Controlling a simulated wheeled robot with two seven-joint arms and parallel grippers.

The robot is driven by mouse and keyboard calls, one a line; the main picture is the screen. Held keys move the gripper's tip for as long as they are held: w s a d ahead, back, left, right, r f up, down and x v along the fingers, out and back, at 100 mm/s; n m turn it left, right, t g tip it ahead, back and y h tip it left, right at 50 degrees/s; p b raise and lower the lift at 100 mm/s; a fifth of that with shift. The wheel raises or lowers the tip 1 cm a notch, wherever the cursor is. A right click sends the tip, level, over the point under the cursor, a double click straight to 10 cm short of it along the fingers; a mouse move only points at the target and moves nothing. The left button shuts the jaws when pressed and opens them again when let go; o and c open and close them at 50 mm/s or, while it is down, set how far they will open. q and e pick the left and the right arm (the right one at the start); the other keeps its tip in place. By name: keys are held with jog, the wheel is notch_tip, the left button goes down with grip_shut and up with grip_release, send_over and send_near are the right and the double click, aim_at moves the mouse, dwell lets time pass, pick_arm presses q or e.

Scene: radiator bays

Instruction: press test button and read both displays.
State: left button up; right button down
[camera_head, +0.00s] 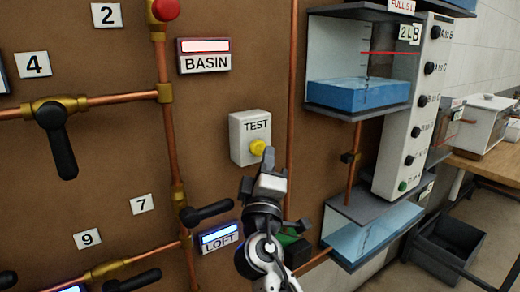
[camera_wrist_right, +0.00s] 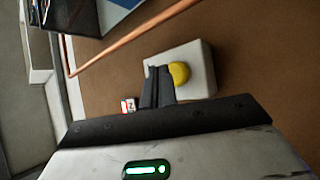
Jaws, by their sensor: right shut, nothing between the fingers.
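The white TEST box (camera_head: 240,150) is on the brown wall panel, with a yellow button (camera_head: 257,147) low on its face. My right gripper (camera_head: 268,160) is shut and empty, its tips just below and right of the button. In the right wrist view, the shut fingers (camera_wrist_right: 157,88) overlap the TEST box (camera_wrist_right: 201,75) beside the yellow button (camera_wrist_right: 180,73); I cannot tell whether they touch it. The BASIN display (camera_head: 205,46) is lit pale with a red edge. The LOFT display (camera_head: 219,236) is lit blue-white. I can read no figures on either. My left gripper is out of view.
Copper pipes (camera_head: 165,130) run over the panel, with black lever handles (camera_head: 57,145) jutting out. Right of the TEST box stand a clear tank of blue water (camera_head: 360,95) and a white column with black knobs (camera_head: 405,130). A dark bin (camera_head: 447,250) is at lower right.

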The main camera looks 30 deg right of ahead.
jog(key=shift+s+d, duration=0.2)
jog(key=shift+s, duration=2.3)
jog(key=s+a+f+g+y, duration=0.1)
jog(key=a+f+y, duration=0.3)
jog(key=f, duration=0.5)
jog(key=a+f+g+y, duration=0.1)
jog(key=f+y, duration=0.4)
jog(key=f, duration=0.5)
jog(key=s+a+f+m+g+y, duration=0.2)
jog(key=s+a+f+g+y, duration=0.1)
jog(key=s+a+f, duration=0.2)
jog(key=s+a+f+m+g+y, duration=0.2)
jog(key=s+a+f+g+y, duration=0.1)
jog(key=s+f, duration=0.7)
notch_tip(320, 180, down, 2)
jog(key=shift+s+a+m+y, duration=0.15)
jog(key=shift+a+m+y, duration=0.25)
jog(key=shift+a+y, duration=0.4)
